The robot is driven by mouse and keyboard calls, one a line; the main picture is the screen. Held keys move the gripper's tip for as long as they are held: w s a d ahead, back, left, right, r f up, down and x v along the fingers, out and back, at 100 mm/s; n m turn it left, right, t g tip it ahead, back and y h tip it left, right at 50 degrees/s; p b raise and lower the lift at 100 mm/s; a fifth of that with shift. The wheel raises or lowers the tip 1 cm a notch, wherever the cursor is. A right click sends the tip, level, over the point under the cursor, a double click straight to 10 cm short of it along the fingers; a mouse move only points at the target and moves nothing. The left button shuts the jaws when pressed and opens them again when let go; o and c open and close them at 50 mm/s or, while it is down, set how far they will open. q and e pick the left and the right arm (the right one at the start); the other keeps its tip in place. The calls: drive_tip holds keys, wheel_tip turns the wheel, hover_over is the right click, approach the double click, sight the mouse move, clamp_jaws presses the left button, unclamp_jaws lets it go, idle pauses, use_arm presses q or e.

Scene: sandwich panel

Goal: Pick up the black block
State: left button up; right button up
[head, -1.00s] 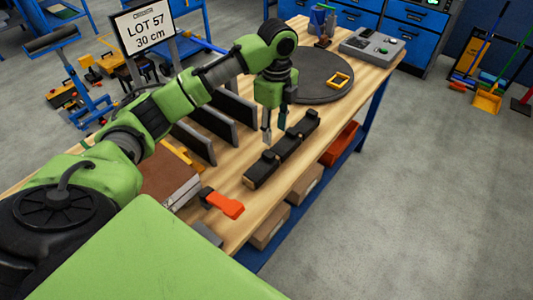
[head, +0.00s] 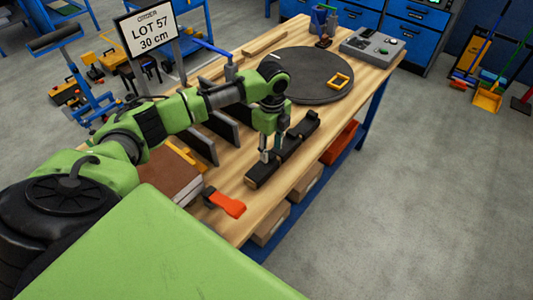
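A long black rail (head: 291,151) with raised black blocks along its top lies on the wooden workbench near its right edge. One raised black block (head: 311,115) shows at the far end. My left gripper (head: 271,149) points down at the near half of the rail. Its two fingers are apart, with the tips at about the height of the rail's top. The fingers partly hide the blocks there, and I cannot tell whether they touch one. My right gripper is not in view.
An orange-handled tool (head: 226,203) lies near the front of the workbench (head: 254,213). Dark upright panels (head: 222,127) stand left of my gripper. A round dark disc (head: 306,82) with a yellow frame (head: 340,80) on it lies behind the rail.

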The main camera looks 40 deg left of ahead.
use_arm(q)
drive_tip(key=shift+f, duration=1.1)
clamp_jaws()
drive_tip(key=shift+r, duration=0.15)
